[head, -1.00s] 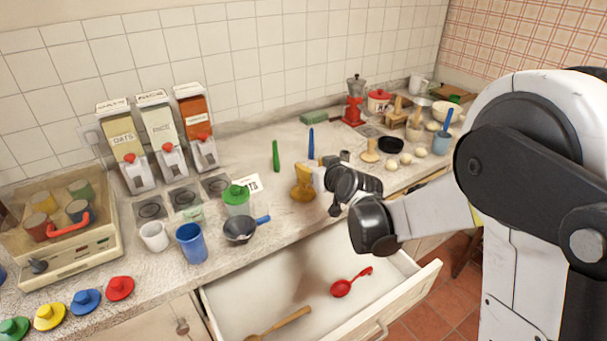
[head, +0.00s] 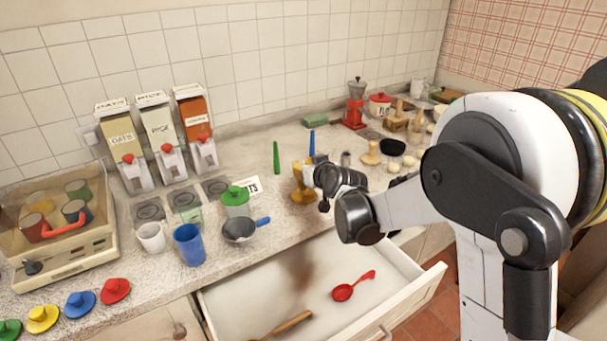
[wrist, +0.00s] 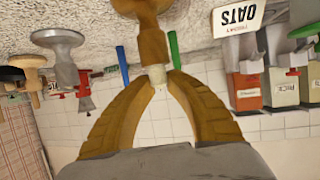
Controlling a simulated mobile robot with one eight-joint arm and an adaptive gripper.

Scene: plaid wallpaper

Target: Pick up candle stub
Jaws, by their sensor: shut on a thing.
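The candle stub (wrist: 158,77) is a small pale cylinder between my fingertips in the wrist view, which looks upside down. My gripper (wrist: 161,78) is shut on it, with one tan finger on each side. The stub is in line with the top of a yellow-brown candle holder (wrist: 153,44); I cannot tell whether it still sits in the socket. In the head view the holder (head: 303,194) stands on the counter, with my gripper (head: 311,174) close at its upper right. The stub cannot be made out there.
Green (head: 276,157) and blue (head: 312,143) upright sticks stand behind. An open drawer (head: 235,298) juts out below, holding a red ladle (head: 352,286). Pale round things and a black bowl (head: 392,147) lie right.

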